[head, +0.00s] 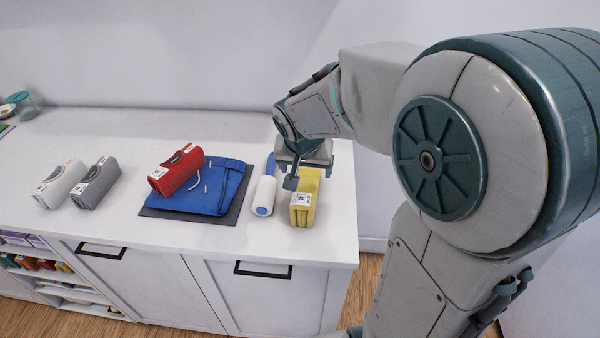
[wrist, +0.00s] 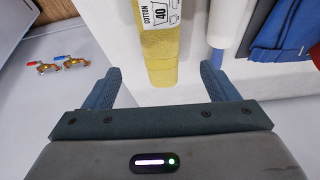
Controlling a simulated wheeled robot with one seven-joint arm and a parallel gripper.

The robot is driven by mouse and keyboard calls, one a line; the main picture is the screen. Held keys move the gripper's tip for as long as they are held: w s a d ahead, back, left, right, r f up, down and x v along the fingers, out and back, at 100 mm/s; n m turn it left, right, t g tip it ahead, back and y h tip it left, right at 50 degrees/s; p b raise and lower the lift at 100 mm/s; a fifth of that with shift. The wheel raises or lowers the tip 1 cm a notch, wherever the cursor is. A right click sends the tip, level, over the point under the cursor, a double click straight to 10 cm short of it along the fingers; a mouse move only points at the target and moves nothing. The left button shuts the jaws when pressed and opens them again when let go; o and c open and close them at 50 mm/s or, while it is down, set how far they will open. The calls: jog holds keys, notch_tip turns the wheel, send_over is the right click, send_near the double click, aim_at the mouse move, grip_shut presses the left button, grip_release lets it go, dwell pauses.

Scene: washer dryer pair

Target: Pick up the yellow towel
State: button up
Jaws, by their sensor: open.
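The yellow towel (head: 303,207) is a folded, upright block with a white label, near the right end of the white counter. In the wrist view the yellow towel (wrist: 160,52) reaches from the top edge down to a point between the fingers, with its label reading "COTTON 40". My gripper (head: 303,180) is over the towel's far end. In the wrist view my gripper (wrist: 160,85) is open, with one finger on each side of the towel and a visible gap on both sides. Whether the fingers reach down to its full height cannot be told.
A lint roller (head: 264,190) lies just left of the towel. Further left are a blue folded cloth (head: 215,195) on a dark mat, a red towel (head: 176,170) on it, and grey (head: 96,184) and white (head: 60,184) towels. Brass valves (wrist: 70,62) show beyond the counter edge.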

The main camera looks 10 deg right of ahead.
aim_at(307, 186)
jog(key=x, duration=1.2)
jog(key=shift+s+a+b, duration=0.1)
jog(key=shift+a+b, duration=0.1)
jog(key=shift+b, duration=0.2)
jog(key=shift+c, duration=0.3)
jog(key=c, duration=1.2)
jog(key=shift+r, duration=0.1)
